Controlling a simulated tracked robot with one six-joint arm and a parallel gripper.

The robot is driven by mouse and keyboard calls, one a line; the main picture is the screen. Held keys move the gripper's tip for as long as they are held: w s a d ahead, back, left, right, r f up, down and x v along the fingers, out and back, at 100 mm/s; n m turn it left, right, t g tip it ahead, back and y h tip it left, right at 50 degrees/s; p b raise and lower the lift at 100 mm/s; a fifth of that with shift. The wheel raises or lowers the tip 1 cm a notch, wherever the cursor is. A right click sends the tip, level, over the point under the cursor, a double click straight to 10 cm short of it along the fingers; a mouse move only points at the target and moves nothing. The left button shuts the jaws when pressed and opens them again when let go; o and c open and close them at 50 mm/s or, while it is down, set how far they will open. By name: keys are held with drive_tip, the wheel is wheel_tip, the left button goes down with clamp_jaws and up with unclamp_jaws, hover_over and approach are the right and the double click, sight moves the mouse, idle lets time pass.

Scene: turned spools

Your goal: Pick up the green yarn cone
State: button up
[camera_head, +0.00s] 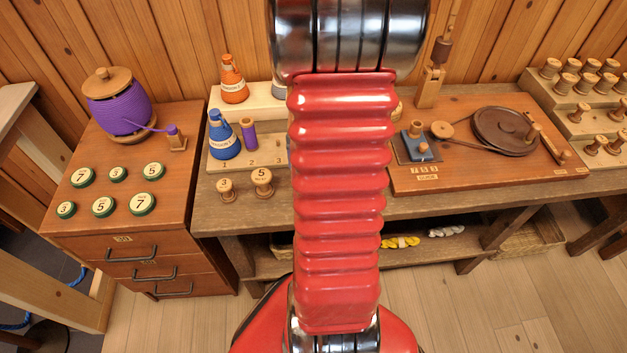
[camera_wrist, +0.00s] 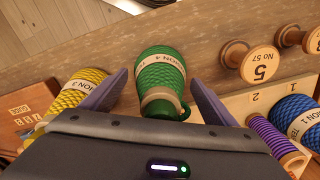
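My gripper (camera_wrist: 161,84) is open, with one dark finger on each side of the cone. A gap shows between each finger and the cone, and nothing is held. I cannot tell the exact height of the fingers relative to the cone. In the head view my red arm covers the middle of the bench, and neither the green cone nor my gripper shows there.
A yellow yarn cone (camera_wrist: 84,84) is close to the left finger. A blue cone (camera_wrist: 298,121), a purple spool (camera_wrist: 274,136) and wooden spools (camera_wrist: 259,64) are on the right. In the head view an orange cone (camera_head: 233,82) stands behind the blue one, and a winding board (camera_head: 480,160) lies right.

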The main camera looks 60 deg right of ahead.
drive_tip(key=c, duration=1.2)
drive_tip(key=shift+r, duration=0.1)
wheel_tip(320, 180, up, 10)
drive_tip(key=shift+f, duration=0.1)
drive_tip(key=shift+c, duration=0.3)
drive_tip(key=shift+s, duration=0.1)
idle(0.3)
